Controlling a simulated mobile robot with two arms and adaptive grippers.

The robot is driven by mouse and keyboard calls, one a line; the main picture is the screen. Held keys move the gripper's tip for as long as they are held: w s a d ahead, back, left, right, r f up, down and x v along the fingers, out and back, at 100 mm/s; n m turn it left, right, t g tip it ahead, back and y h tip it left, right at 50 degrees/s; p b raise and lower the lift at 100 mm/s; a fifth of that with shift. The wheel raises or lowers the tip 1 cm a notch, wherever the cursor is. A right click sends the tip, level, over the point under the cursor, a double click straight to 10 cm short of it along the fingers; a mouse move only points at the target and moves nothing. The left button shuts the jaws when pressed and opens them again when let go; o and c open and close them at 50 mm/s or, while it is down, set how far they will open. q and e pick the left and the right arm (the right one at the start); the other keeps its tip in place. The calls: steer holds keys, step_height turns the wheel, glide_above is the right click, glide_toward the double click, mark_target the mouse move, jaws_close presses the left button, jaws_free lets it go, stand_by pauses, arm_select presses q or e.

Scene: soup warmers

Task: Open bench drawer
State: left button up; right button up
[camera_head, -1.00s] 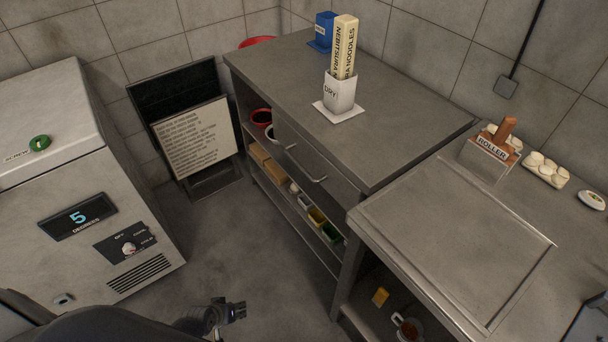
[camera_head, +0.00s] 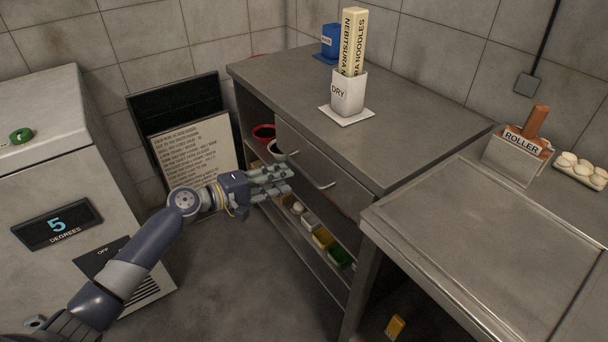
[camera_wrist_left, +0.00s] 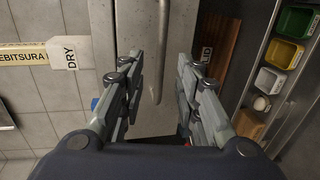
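The bench (camera_head: 400,135) has a grey front with a drawer (camera_head: 350,193) under its top, shut as far as I can see. A vertical-looking bar handle (camera_wrist_left: 161,52) on the pale front (camera_wrist_left: 137,40) lies just beyond the gap. Contact is not visible. My right gripper is out of view.
A second counter (camera_head: 480,240) adjoins at right. A sign board (camera_head: 190,145) stands left; floor between is clear.

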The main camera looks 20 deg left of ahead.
mark_target(302, 173)
arm_select(q)
steer(key=x, duration=0.7)
steer(key=shift+w, duration=0.1)
steer(key=shift+w+d+f+b, duration=0.1)
steer(key=shift+w+d+b, duration=0.2)
steer(key=shift+w+d, duration=0.1)
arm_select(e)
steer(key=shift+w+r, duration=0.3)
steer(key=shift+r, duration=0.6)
arm_select(q)
jaws_close()
